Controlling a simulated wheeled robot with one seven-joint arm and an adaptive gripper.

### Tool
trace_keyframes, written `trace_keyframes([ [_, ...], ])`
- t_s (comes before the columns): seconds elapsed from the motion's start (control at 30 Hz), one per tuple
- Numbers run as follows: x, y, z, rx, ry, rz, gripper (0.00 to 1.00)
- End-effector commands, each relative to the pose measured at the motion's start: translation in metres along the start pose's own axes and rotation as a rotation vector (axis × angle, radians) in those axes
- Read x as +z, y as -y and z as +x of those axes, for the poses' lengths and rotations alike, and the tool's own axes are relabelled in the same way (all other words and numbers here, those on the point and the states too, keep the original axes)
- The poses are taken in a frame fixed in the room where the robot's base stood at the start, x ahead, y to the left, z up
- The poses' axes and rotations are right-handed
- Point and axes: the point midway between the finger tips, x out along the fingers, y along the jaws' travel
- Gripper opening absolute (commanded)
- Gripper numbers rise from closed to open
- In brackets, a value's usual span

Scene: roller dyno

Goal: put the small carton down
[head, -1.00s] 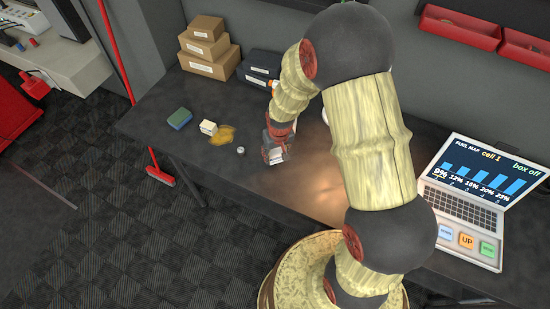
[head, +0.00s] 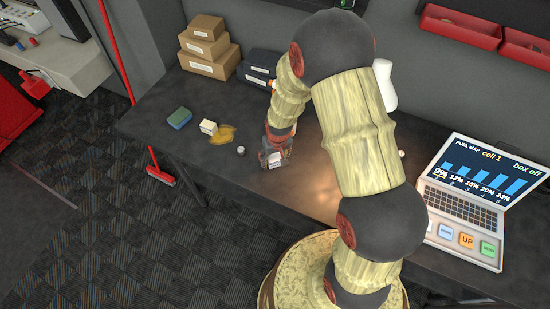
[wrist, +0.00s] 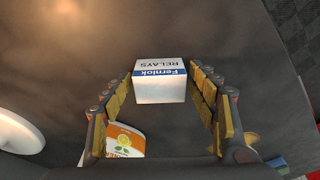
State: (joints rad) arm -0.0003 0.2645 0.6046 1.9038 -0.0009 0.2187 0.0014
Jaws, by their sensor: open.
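The small carton (wrist: 160,82) is white with a blue band and reads "Fernlok RELAYS". In the wrist view it stands between the two fingers of my gripper (wrist: 161,98), with a visible gap on the right side; on the left the gap is narrower. The fingers are apart, and it appears to rest on the dark tabletop. In the head view my gripper (head: 274,163) is low over the table's front part, with the white carton (head: 274,160) partly hidden between its fingers.
A white block (head: 208,127) stands by an amber spill (head: 223,135), with a sponge (head: 179,118) to the left and a small metal piece (head: 241,150) near my gripper. Brown boxes (head: 207,52) stand behind. A laptop (head: 465,200) is at right. Bare table (head: 318,185) lies right of my gripper.

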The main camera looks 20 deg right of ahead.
Motion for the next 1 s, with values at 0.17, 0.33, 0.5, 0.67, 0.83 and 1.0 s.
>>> trace_keyframes([
  [0.17, 0.0, 0.0, 0.0, 0.0, 0.0, 0.0, 0.63],
  [0.33, 0.0, 0.0, -0.001, 0.0, 0.0, 0.0, 0.63],
  [0.5, -0.002, 0.0, -0.016, 0.0, -0.003, 0.0, 0.63],
  [0.67, -0.002, 0.0, -0.048, 0.0, -0.005, 0.0, 0.63],
  [0.83, -0.001, 0.0, -0.083, 0.0, -0.004, 0.0, 0.63],
  [1.0, -0.001, 0.0, -0.109, 0.0, -0.002, 0.0, 0.63],
])
